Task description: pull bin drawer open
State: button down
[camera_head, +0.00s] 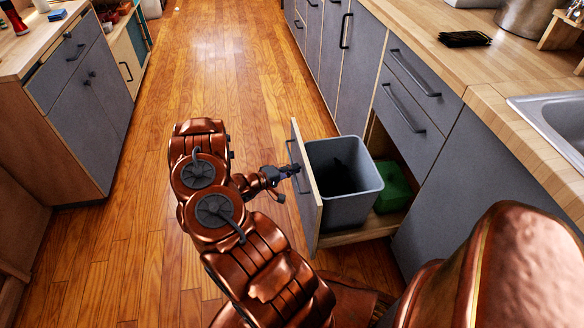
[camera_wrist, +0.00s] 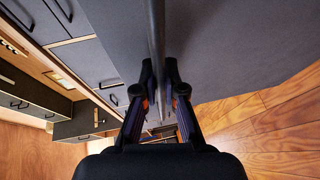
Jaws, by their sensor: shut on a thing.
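The bin drawer (camera_head: 307,190) stands pulled well out from the right-hand cabinet row. Its grey front faces the aisle, and a grey bin (camera_head: 345,205) and a green container (camera_head: 393,187) sit inside. My gripper (camera_head: 292,170) is at the drawer front, shut on its dark handle. In the wrist view my gripper (camera_wrist: 159,85) has its two fingers on either side of the handle bar (camera_wrist: 156,35). The drawer's grey front (camera_wrist: 230,45) fills the upper right of that view.
Closed grey drawers (camera_head: 412,95) and a counter with a sink (camera_head: 560,120) are on the right. A grey cabinet (camera_head: 90,110) stands across the aisle on the left. The wooden floor (camera_head: 230,80) between them is clear.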

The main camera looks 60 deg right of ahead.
jog(key=shift+w+r, duration=0.1)
jog(key=shift+w, duration=0.25)
jog(key=c, duration=1.2)
grip_release()
jog(key=shift+s, duration=0.1)
jog(key=shift+c, duration=0.2)
jog(key=shift+a, duration=0.1)
jog(key=v, duration=1.2)
